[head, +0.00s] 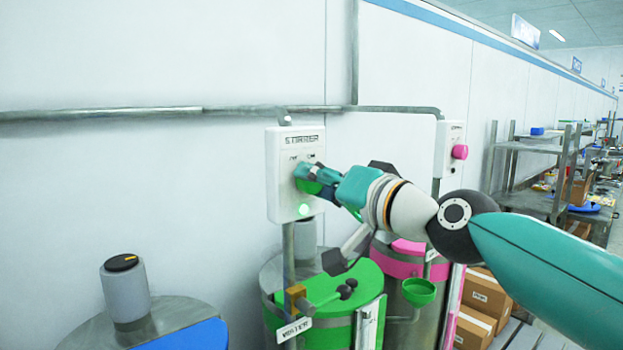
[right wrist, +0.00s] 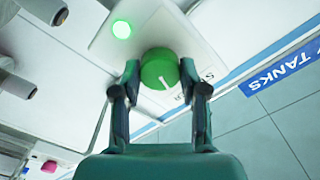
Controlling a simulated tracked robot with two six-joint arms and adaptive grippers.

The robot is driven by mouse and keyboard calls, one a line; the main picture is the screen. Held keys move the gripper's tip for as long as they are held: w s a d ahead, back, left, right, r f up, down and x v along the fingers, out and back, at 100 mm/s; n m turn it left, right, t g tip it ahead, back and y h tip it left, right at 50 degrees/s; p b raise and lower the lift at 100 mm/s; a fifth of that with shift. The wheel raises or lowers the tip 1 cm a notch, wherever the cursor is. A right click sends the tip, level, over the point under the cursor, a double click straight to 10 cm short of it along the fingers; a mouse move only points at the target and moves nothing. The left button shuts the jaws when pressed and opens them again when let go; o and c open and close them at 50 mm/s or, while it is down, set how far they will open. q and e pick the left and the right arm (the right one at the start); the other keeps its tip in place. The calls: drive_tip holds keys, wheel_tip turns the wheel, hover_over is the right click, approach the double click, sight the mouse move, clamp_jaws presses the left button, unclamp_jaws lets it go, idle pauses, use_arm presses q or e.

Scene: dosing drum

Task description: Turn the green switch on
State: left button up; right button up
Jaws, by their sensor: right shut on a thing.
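The green switch (right wrist: 159,66) is a round knob with a white line, on a white wall box (head: 282,185) labelled STIRRER. In the right wrist view its line points toward the lower right. My right gripper (right wrist: 161,76) is shut on the knob, one finger on each side. In the head view the gripper (head: 307,178) covers most of the knob. A green lamp (head: 304,209) on the box is lit, and the lamp also glows in the right wrist view (right wrist: 121,29). My left gripper is not in view.
A drum with a green lid (head: 330,287) stands below the box. To the right are a pink-banded drum (head: 398,268) and a second box with a pink knob (head: 460,152). A blue-topped drum (head: 190,335) is at lower left. A pipe (head: 200,111) runs along the wall.

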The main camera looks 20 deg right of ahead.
drive_tip(key=shift+a+f+m+p, duration=0.1)
drive_tip(key=shift+f+m+p, duration=0.1)
drive_tip(key=shift+m, duration=0.4)
drive_tip(key=shift+f+m+p, duration=0.1)
drive_tip(key=shift+m+p, duration=0.05)
drive_tip(key=shift+m, duration=0.45)
drive_tip(key=o, duration=1.1)
drive_tip(key=shift+r, duration=0.15)
drive_tip(key=shift+o, duration=0.2)
drive_tip(key=shift+s, duration=0.1)
